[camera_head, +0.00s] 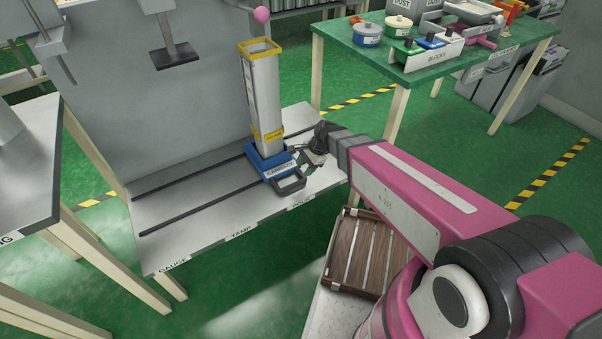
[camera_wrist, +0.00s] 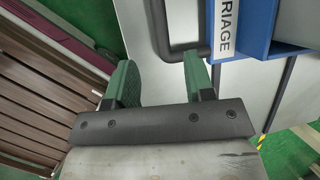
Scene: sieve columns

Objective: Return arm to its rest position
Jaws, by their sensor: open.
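My pink arm reaches from the lower right of the head view. My gripper (camera_head: 316,146) is at the right of the blue carriage (camera_head: 268,160), close to its dark handle (camera_head: 292,183). In the wrist view my gripper (camera_wrist: 158,80) has two green fingers set wide apart with nothing between them. The carriage (camera_wrist: 253,28) and its grey handle (camera_wrist: 165,40) lie beyond the fingertips. I cannot tell if a finger touches the handle. A tall white column (camera_head: 263,95) with yellow bands stands upright on the carriage.
A slatted wooden crate (camera_head: 358,255) lies below my arm. A green table (camera_head: 450,75) with tubs and a blocks bin stands behind. A tamp plate (camera_head: 175,55) hangs at the left.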

